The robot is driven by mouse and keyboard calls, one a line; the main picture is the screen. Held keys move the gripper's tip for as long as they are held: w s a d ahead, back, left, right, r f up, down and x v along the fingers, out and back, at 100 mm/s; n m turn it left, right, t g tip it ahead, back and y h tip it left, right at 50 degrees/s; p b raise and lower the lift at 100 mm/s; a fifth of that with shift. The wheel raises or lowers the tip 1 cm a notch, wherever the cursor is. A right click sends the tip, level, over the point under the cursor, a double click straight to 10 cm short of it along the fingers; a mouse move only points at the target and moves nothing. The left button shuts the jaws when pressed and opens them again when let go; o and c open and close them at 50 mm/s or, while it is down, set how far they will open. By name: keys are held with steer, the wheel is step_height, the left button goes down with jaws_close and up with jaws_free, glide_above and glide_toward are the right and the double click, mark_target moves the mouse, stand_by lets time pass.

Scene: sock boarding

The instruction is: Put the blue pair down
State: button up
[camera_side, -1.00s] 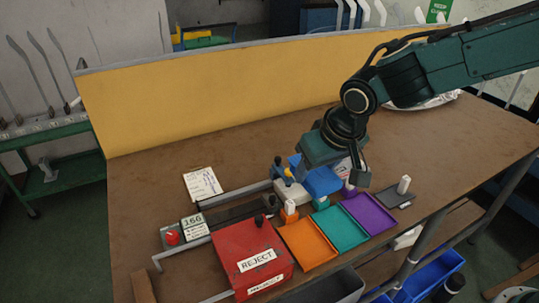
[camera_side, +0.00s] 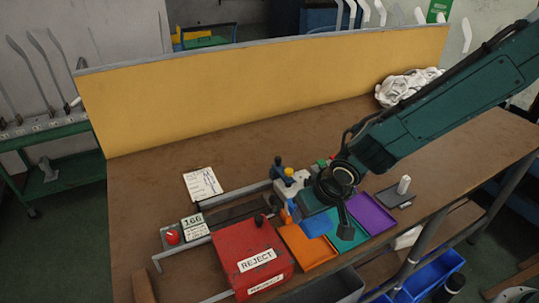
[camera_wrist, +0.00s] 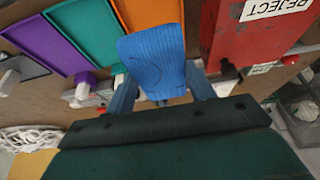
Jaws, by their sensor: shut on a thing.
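The blue pair (camera_side: 316,224) is a folded ribbed sock bundle; it fills the middle of the wrist view (camera_wrist: 152,60). My gripper (camera_side: 319,221) is shut on it, with a finger on either side in the wrist view (camera_wrist: 160,88). In the side view the pair hangs around the border of the orange tray (camera_side: 307,254) and the teal tray (camera_side: 352,243). In the wrist view its end overlaps the orange tray (camera_wrist: 148,14). I cannot tell its height above the trays. The purple tray (camera_side: 371,213) is at their right. All three trays look empty where visible.
The red reject box (camera_side: 251,256) stands close left of the orange tray. A post fixture with a blue and yellow top (camera_side: 288,180) is behind the trays. White cloth (camera_side: 408,86) lies at the back right.

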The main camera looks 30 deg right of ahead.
mark_target(319, 223)
steer(key=shift+f, duration=1.95)
steer(key=shift+f, duration=0.1)
steer(key=shift+f, duration=1.8)
steer(key=o, duration=1)
steer(key=shift+f, duration=0.15)
steer(key=shift+v, duration=6.15)
